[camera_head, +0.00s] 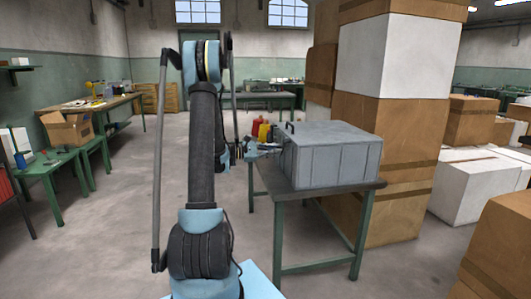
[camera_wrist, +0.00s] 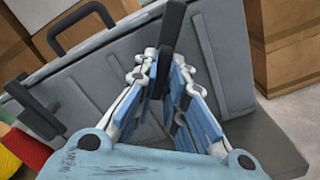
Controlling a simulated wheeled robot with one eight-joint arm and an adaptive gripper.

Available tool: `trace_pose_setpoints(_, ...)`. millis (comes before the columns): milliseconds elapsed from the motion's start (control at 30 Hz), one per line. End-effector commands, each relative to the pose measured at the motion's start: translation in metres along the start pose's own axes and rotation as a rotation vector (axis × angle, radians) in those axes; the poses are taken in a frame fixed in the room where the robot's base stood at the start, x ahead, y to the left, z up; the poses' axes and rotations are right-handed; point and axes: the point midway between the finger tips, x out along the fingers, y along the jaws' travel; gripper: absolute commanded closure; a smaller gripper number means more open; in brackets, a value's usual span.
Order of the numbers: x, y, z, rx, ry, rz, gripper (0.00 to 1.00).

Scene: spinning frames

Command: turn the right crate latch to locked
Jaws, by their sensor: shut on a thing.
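The grey crate (camera_head: 335,160) stands on a green-legged table, and its ribbed side fills much of the wrist view (camera_wrist: 110,65). My gripper (camera_head: 272,149) is at the crate's left side in the head view. In the wrist view my gripper (camera_wrist: 162,85) is shut on the right crate latch (camera_wrist: 172,28), a dark bar that sticks up between the fingers. The latch's lower part is partly hidden by the fingers. The other latch (camera_wrist: 32,108), also dark, is at the left and slanted. A dark carry handle (camera_wrist: 82,22) sits between them.
The table (camera_head: 325,192) has little bare top around the crate. Stacked cardboard boxes (camera_head: 385,130) stand close behind it on the right. Red and yellow items (camera_wrist: 18,152) are near the crate's left end. Open floor (camera_head: 120,230) lies to the left.

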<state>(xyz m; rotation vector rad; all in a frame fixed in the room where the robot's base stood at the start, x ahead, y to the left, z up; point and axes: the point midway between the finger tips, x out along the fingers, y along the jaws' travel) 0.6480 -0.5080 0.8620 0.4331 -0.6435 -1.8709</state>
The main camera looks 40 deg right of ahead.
Motion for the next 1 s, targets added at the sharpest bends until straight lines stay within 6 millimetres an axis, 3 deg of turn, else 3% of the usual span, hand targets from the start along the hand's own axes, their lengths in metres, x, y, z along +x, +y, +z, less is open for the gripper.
trace_pose_setpoints(500,0.004,-0.003,0.0016,-0.456,-0.002,-0.009,1.0)
trace_pose_setpoints(1000,0.0043,-0.0033,0.0022,-0.664,-0.002,-0.01,1.0)
